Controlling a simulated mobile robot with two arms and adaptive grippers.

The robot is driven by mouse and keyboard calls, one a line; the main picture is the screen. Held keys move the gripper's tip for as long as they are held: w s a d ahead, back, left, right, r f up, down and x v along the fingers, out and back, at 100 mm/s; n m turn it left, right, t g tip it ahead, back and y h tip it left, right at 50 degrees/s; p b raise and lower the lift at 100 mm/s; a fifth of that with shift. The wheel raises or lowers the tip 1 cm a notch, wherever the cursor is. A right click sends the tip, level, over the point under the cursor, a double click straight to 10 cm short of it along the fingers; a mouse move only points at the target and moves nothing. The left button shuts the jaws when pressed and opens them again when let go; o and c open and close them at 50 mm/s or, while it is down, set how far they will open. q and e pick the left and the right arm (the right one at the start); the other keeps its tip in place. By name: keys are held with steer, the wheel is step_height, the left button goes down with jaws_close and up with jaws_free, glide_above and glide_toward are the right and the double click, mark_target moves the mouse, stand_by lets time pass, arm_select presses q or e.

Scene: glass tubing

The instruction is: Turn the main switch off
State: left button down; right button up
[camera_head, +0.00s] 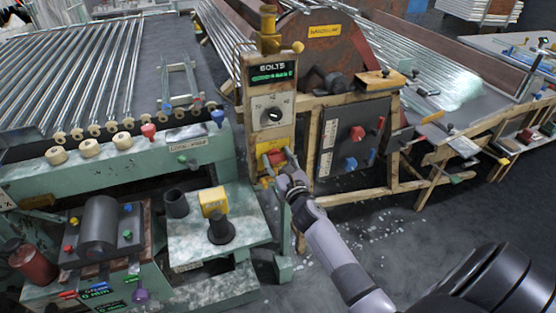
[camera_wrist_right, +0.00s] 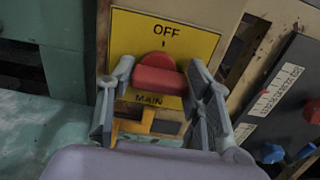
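The main switch is a red knob (camera_wrist_right: 159,80) on a yellow plate (camera_wrist_right: 200,45) marked OFF above it and MAIN below it. The knob's bar lies across the plate, level in the right wrist view. In the head view the switch (camera_head: 275,156) sits low on the beige control post, below the dial. My right gripper (camera_wrist_right: 160,78) is open, with one finger at each side of the knob; it also shows in the head view (camera_head: 279,160). The fingertips are close to the bar's ends, and I cannot tell if they touch. My left gripper is not in view.
The post carries a BOLTS display (camera_head: 272,74) and a black dial (camera_head: 273,115). A dark panel (camera_head: 345,145) with red and blue knobs stands just right. A green bench (camera_head: 205,245) with a yellow block (camera_head: 214,202) stands at the left. Bare floor lies in front, right.

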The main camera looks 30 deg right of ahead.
steer(key=c, duration=0.6)
steer(key=shift+c, duration=0.2)
steer(key=shift+n, duration=0.4)
steer(key=n+p, duration=0.1)
steer(key=n, duration=0.1)
steer(key=shift+r+n, duration=0.1)
steer(key=shift+n, duration=0.3)
steer(key=n+p, duration=0.1)
steer(key=n, duration=0.2)
steer(key=shift+a+n+p, duration=0.1)
steer(key=shift+n+p, duration=0.2)
steer(key=n+p, duration=0.1)
steer(key=n, duration=0.4)
steer(key=shift+p, duration=0.3)
steer(key=n+p, duration=0.1)
steer(key=n, duration=0.4)
steer(key=shift+a+n+p, duration=0.1)
steer(key=shift+n+p, duration=0.2)
steer(key=shift+n, duration=0.1)
